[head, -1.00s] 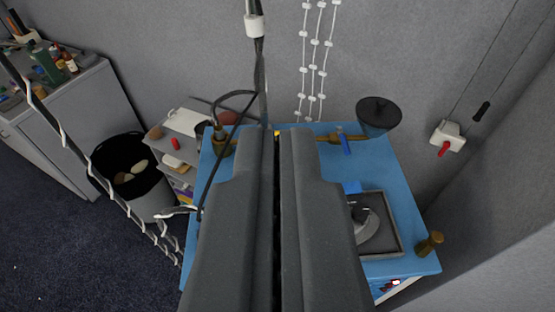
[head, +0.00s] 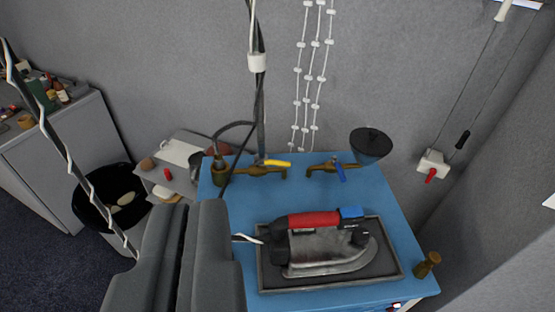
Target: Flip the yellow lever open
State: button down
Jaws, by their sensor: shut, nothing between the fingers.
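The yellow lever (head: 277,163) sits on a brass valve (head: 258,170) at the back left of the blue table top. The lever points to the right, roughly along the brass pipe. My gripper (head: 199,205) is shut and empty at the lower left of the view. Its tips appear below and to the left of the lever in the picture, apart from it. The lever is in full view.
A second brass valve with a blue lever (head: 340,171) is to the right. An iron with a red handle (head: 313,220) rests on a dark tray (head: 390,262). A black funnel (head: 370,144), hanging cables (head: 258,90) and a black bin (head: 85,215) are nearby.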

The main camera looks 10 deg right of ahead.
aim_at(265, 163)
jog(key=u, duration=0.05)
jog(key=i, duration=1)
jog(key=z, duration=0.05)
